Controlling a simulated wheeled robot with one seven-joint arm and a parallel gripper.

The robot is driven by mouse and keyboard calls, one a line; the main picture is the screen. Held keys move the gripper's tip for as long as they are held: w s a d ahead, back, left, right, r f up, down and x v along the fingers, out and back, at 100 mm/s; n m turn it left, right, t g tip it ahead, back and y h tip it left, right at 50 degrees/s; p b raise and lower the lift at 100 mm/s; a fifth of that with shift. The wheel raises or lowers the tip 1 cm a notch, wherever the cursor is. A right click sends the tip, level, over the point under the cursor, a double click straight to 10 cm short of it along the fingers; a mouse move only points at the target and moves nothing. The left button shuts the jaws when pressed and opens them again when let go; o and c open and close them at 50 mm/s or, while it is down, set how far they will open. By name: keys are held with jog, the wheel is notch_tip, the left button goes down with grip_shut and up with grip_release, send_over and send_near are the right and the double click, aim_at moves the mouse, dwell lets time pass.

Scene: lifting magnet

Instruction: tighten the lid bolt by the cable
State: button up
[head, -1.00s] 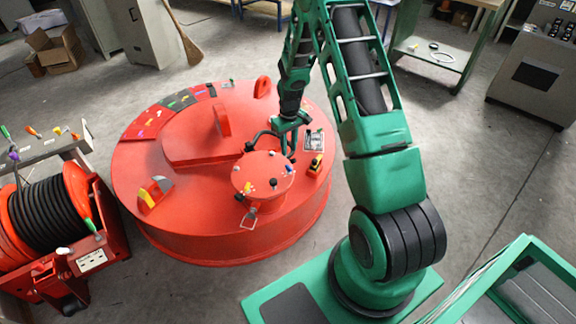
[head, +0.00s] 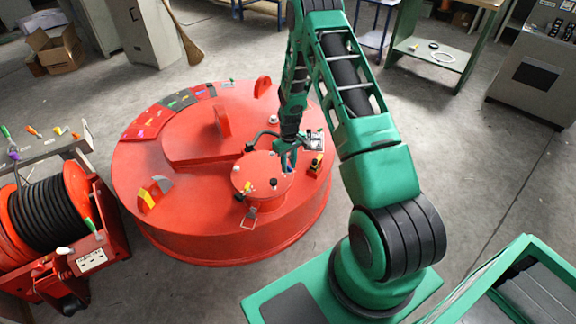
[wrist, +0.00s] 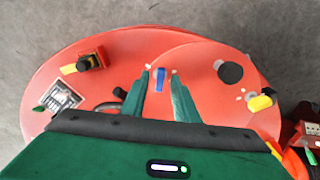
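The round red lid (head: 255,187) stands on top of the big red magnet (head: 140,185). Small bolts or caps in white, yellow and black sit on it. The black cable (head: 262,134) curves to the lid's far side; a piece of it shows in the wrist view (wrist: 108,106). My gripper (head: 287,164) is low over the lid's right side, pointing down. In the wrist view my gripper (wrist: 160,72) is open, its fingers on either side of a blue bolt head (wrist: 160,79) with gaps between. In the head view the gripper mostly hides this bolt.
Beside the lid are a red block with a black knob (wrist: 89,61) and a grey plate (wrist: 64,97). Lifting lugs (head: 222,121) stand up from the magnet. A cable reel (head: 45,215) is at left.

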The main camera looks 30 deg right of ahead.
grip_shut()
jog(key=m, duration=0.8)
jog(key=shift+a, duration=0.1)
jog(key=m, duration=0.5)
jog(key=shift+m, duration=0.4)
jog(key=m, duration=0.5)
jog(key=shift+w+a+m, duration=0.1)
jog(key=shift+m, duration=0.2)
